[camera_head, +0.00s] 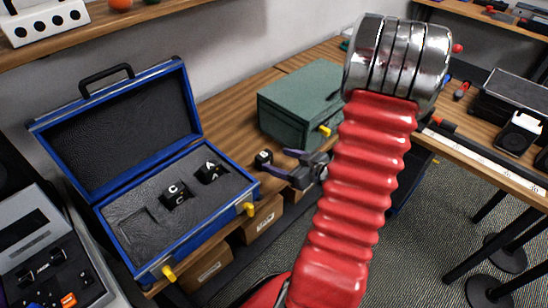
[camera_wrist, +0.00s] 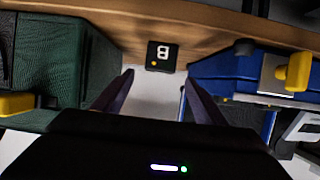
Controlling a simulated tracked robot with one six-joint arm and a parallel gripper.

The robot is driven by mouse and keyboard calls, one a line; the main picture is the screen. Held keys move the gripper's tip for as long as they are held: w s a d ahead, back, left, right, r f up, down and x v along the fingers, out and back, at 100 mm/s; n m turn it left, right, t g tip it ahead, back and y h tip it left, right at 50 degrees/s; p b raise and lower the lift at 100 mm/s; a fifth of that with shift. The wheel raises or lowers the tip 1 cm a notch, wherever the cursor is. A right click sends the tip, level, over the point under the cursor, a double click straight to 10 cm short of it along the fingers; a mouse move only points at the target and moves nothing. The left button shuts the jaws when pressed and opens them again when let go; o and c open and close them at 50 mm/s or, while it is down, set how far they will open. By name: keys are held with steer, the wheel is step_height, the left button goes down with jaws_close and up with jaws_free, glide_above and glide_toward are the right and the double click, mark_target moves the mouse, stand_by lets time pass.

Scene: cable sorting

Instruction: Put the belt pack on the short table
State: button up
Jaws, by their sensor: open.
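A small black belt pack marked B (camera_head: 264,158) sits on the wooden table beside the open blue case. It also shows upside down in the wrist view (camera_wrist: 160,56), near the table edge. My gripper (camera_head: 277,162) is open and empty, just right of the pack. In the wrist view my two fingers (camera_wrist: 159,77) point toward the pack, one on each side, with the pack ahead of the tips and apart from them. Two similar packs, A (camera_head: 211,171) and C (camera_head: 175,194), sit in the case's foam. Which table is the short one I cannot tell.
The blue case (camera_head: 250,166) and a closed green case (camera_head: 290,106) flank pack B. Another table (camera_head: 470,155) at the right holds devices and a white strip. My red arm hides part of the middle. Cardboard boxes (camera_head: 262,219) sit below the table.

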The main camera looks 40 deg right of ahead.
steer(key=shift+v, duration=1.95)
steer(key=shift+w, duration=0.1)
steer(key=w+r+g+h, duration=0.3)
steer(key=w+r+h, duration=0.1)
steer(key=w+r, duration=0.25)
steer(key=a+r+g+h, duration=0.2)
steer(key=a+r, duration=0.4)
steer(key=r, duration=0.1)
steer(key=s+a+r+g+y, duration=0.1)
steer(key=s+a, duration=0.3)
steer(key=a, duration=0.4)
steer(key=s+a+r+g+y, duration=0.1)
steer(key=s+a, duration=0.3)
steer(key=a, duration=0.5)
steer(key=s+a+r+g+y, duration=0.1)
steer(key=s+a+r+y, duration=0.2)
steer(key=a, duration=0.5)
steer(key=shift+s+a+r+y, duration=0.2)
steer(key=shift+s+y, duration=0.1)
steer(key=shift+s, duration=0.5)
steer(key=shift+c, duration=0.4)
